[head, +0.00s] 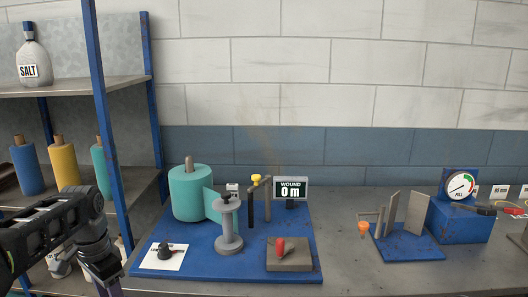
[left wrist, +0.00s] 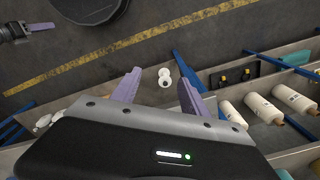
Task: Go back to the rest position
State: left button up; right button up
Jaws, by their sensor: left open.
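My left arm comes in from the left in the head view, in front of the shelf. Its gripper (head: 112,284) is at the bottom edge, partly cut off. In the left wrist view the two purple fingers of my left gripper (left wrist: 158,92) stand wide apart with nothing gripped. A small white round object (left wrist: 165,77) shows beyond them, apart from both fingers. What appears to be my right gripper (left wrist: 40,28), with a purple finger, shows at the upper left of that view. Its jaw opening cannot be made out. It is not in the head view.
A blue-posted shelf (head: 115,130) with a salt bag (head: 34,62) and coloured rolls stands left. A gauge (head: 460,185) is right.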

pick_arm(q)
jog(key=w+d+f+n+t+h, duration=0.1)
jog(key=w+d+f+n+t, duration=0.3)
jog(key=w+f, duration=0.4)
jog(key=d+f+n+h, duration=0.1)
jog(key=d+f, duration=1)
jog(key=f, duration=0.2)
jog(key=s+d+f+n+h, duration=0.1)
jog(key=s+d+f+n, duration=0.1)
jog(key=s+d+f, duration=0.7)
jog(key=s+d+f+g, duration=0.1)
jog(key=s+f, duration=0.2)
jog(key=s, duration=0.3)
jog(key=s+d+f+g, duration=0.1)
jog(key=s+d+f, duration=0.1)
jog(key=s, duration=0.5)
jog(key=s+d+f+n+g+h, duration=0.1)
jog(key=s+d+f, duration=0.1)
jog(key=s+f, duration=0.3)
jog(key=shift+s+d+g, duration=0.2)
jog(key=shift+s+g, duration=0.2)
jog(key=shift+s, duration=0.7)
